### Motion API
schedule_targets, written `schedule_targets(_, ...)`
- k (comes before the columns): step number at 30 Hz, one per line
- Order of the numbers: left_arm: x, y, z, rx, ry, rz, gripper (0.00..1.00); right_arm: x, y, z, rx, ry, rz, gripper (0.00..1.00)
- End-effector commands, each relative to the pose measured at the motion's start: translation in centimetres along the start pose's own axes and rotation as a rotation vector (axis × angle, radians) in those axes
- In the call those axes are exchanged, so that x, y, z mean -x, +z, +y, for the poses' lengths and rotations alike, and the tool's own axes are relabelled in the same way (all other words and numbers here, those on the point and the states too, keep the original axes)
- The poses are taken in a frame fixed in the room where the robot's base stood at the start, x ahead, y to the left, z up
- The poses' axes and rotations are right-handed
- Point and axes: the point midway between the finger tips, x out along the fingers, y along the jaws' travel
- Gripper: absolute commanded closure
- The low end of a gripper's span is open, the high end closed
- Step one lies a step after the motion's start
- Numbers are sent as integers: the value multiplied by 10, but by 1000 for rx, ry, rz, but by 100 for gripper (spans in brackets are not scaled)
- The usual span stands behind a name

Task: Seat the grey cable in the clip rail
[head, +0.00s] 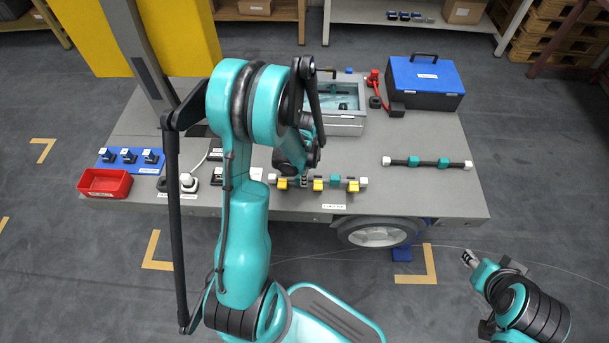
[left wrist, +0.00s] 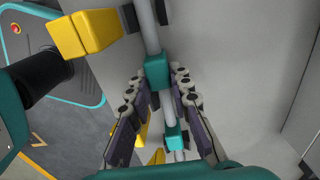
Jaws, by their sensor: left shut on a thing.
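The grey cable, a pale rod with teal sleeves (head: 335,181), lies along the yellow-clipped rail near the front edge of the bench. It also shows in the left wrist view (left wrist: 152,38). The clip rail's yellow clips (head: 318,185) stand at the front side of the cable; one large clip shows in the left wrist view (left wrist: 85,32). I cannot tell whether the cable is inside the clips. My left gripper (head: 303,181) is shut on the cable, its fingers on both sides by a teal sleeve. My right gripper (head: 470,258) is over the floor at lower right; its opening is unclear.
A dark rod with teal sleeves (head: 428,162) lies to the right on the bench (head: 420,195). Behind are a grey open bin (head: 345,126), a red-ended cable (head: 374,80) and a blue-lidded box (head: 425,82). A red tray (head: 104,183) and blue strip (head: 130,161) are at left.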

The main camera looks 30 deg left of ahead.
Motion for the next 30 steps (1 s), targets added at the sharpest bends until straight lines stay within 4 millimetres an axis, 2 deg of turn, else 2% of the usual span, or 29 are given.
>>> schedule_targets(15,-16,0,0,0,0,0,100,-4,3,0,0,0,0,60)
schedule_targets(16,-17,0,0,0,0,0,77,-4,3,0,0,0,0,60)
schedule_targets(18,-16,0,0,0,0,0,59,-4,3,0,0,0,0,60)
schedule_targets(19,-16,0,0,0,0,0,56,-4,3,0,0,0,0,60)
schedule_targets(25,-16,0,0,0,0,0,56,-4,3,0,0,0,0,60)
schedule_targets(26,-16,0,0,0,0,0,51,-4,3,0,0,0,0,60)
schedule_targets(29,-16,0,0,0,0,0,24,-4,3,0,0,0,0,60)
schedule_targets(30,-16,0,0,0,0,0,21,-4,3,0,0,0,0,60)
